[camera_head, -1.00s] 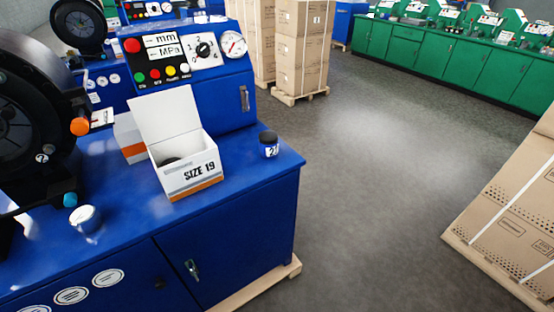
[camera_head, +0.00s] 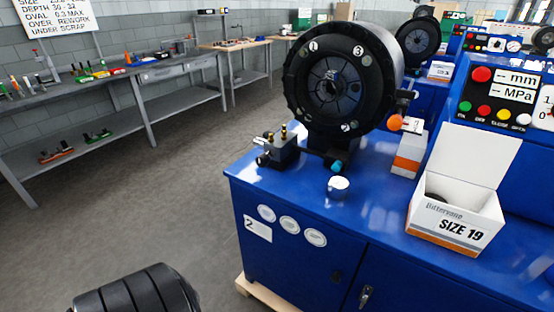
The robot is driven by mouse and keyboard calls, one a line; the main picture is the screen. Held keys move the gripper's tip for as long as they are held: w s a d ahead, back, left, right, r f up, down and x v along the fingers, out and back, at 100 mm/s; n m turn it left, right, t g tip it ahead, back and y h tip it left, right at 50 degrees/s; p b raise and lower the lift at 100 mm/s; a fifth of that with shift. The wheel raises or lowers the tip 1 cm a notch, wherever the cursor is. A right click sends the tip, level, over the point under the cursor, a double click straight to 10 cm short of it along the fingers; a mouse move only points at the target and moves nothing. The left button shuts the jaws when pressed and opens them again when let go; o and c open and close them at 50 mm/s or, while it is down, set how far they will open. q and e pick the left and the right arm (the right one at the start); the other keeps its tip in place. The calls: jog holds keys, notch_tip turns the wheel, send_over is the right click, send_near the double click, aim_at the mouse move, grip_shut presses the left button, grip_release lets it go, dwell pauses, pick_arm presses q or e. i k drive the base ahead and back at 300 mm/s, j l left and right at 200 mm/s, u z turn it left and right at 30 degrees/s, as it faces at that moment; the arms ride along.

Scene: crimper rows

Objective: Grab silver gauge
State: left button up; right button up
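No gauge can be named with certainty. On the grey workbench (camera_head: 110,91) along the left wall, several small tools lie, among them a thin silvery upright piece (camera_head: 47,66) near the wall; it is too small to identify. Green tools (camera_head: 98,72) and red-and-black ones lie near it. Neither of my grippers is in view. A dark ribbed rounded shape is cut off at the bottom left.
A black crimper head (camera_head: 340,85) stands on the cabinet, with a small brass-fitted block (camera_head: 281,152) beside it. An open white box (camera_head: 452,225) marked SIZE 19 stands at right. Grey floor (camera_head: 170,200) is clear between cabinet and workbench. A wooden-topped table (camera_head: 240,44) stands farther back.

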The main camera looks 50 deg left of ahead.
aim_at(338, 187)
jog(key=u, duration=0.85)
jog(key=l+z, duration=0.25)
jog(key=l, duration=0.2)
jog(key=i+l+z, duration=0.2)
jog(key=l, duration=0.2)
